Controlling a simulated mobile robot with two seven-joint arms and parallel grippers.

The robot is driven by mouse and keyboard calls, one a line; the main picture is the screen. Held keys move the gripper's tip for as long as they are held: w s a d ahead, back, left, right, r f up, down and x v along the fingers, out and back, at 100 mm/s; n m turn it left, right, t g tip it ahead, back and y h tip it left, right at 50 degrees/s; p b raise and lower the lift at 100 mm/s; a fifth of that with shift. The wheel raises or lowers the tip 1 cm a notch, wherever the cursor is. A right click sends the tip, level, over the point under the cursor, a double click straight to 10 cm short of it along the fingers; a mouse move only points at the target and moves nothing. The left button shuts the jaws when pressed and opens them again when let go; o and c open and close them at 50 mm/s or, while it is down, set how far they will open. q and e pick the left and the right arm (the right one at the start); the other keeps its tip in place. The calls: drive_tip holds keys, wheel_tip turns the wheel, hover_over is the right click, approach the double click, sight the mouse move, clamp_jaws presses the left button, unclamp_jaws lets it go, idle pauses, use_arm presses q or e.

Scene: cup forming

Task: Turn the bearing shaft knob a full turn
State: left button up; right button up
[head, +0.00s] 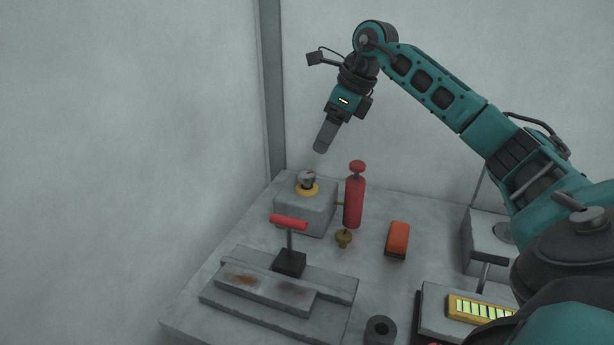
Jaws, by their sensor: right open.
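The likely bearing shaft knob is the grey knob (308,179) on a yellow ring, on top of a grey block (312,212) at the back left of the table; its exact markings are too small to tell. My right gripper (321,149) points down and hangs in the air a short way above the knob, apart from it. Its fingers overlap in this view; it is open, with nothing visible between them. My left gripper is not in view.
A red cylinder (354,203) stands close right of the block. A red-handled lever (289,222) rises in front of it. A brass piece (344,238), an orange block (397,239) and a dark ring (380,329) stand on the table (200,318). Walls stand close behind and left.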

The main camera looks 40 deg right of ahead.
sight(308, 174)
drive_tip(key=b+x, duration=0.1)
drive_tip(key=x, duration=1.1)
drive_tip(key=shift+s, duration=0.1)
drive_tip(key=c, duration=1.1)
